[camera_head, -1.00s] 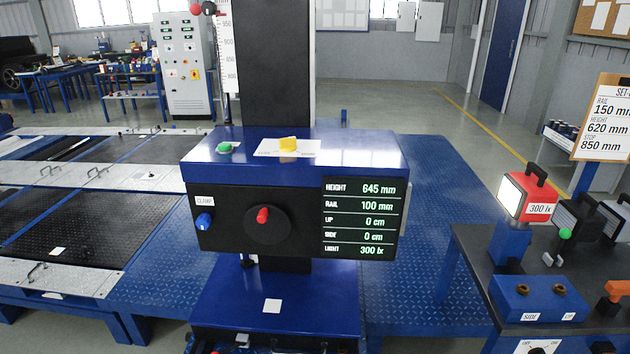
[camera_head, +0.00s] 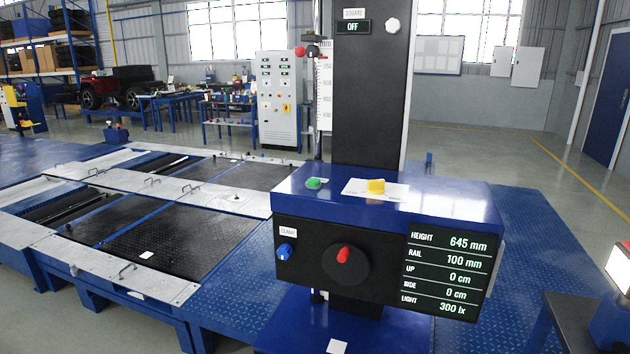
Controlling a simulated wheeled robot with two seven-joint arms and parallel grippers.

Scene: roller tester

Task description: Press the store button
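A blue and black instrument box (camera_head: 390,207) stands in front of me on a dark column (camera_head: 368,90). A green button (camera_head: 314,183) sits on its top at the left. Beside it a yellow switch (camera_head: 376,186) stands on a white label plate. I cannot read which control is labelled store. The front has a blue clamp knob (camera_head: 285,252), a red-handled dial (camera_head: 343,255) and a display (camera_head: 448,270) reading height 645 mm, rail 100 mm, up 0 cm, side 0 cm, light 300 lx. Neither gripper is in view.
A small OFF display (camera_head: 354,27) and a white knob (camera_head: 392,26) are high on the column. A lit lamp (camera_head: 619,267) stands on a bench at the right edge. The roller bed (camera_head: 165,240) lies to the left. A grey control cabinet (camera_head: 278,100) stands behind.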

